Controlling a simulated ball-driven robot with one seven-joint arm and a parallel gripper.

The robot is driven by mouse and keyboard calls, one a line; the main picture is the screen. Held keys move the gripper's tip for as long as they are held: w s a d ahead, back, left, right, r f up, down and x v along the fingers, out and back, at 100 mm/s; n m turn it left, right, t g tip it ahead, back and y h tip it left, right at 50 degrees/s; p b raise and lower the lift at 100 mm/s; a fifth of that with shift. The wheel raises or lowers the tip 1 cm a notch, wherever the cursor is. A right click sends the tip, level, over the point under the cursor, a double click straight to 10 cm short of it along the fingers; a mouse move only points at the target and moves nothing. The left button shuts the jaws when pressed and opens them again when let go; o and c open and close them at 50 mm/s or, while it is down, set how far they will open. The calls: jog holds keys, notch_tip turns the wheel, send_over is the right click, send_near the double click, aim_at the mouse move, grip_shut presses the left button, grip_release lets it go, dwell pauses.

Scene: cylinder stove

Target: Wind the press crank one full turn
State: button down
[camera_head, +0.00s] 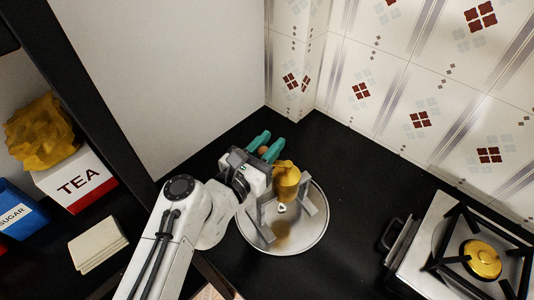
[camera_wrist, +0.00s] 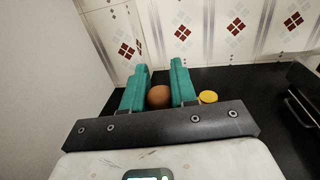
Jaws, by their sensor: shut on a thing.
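The press has a gold body (camera_head: 286,182) on grey supports, standing in a round metal tray (camera_head: 318,236). My gripper (camera_head: 265,143) reaches in at the upper left of the gold body. Its teal fingers stand on either side of a round brown knob (camera_head: 264,151), which looks like the crank's handle, and are shut on it. In the wrist view the brown knob (camera_wrist: 159,96) sits between the fingers of my gripper (camera_wrist: 159,75). A gold piece (camera_wrist: 208,97) shows just right of the right finger. The crank arm itself is hidden behind my gripper.
A stove (camera_head: 460,255) with a black grate and gold burner stands at the right. A pale wall (camera_head: 180,80) is close on the left, a tiled wall (camera_head: 420,90) behind. A shelf with a TEA box (camera_head: 78,183) is at far left. Black counter (camera_head: 350,170) is clear right of the press.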

jog(key=shift+w+r+m+g+h, duration=0.1)
jog(key=shift+r+m+g+h, duration=0.05)
jog(key=shift+m+g+h, duration=0.2)
jog(key=c, duration=0.9)
grip_release()
jog(key=shift+c, duration=0.2)
jog(key=shift+s+a+b, duration=0.25)
jog(key=shift+s+b, duration=0.1)
jog(key=shift+b, duration=0.05)
jog(key=b+v, duration=0.2)
jog(key=v, duration=0.8)
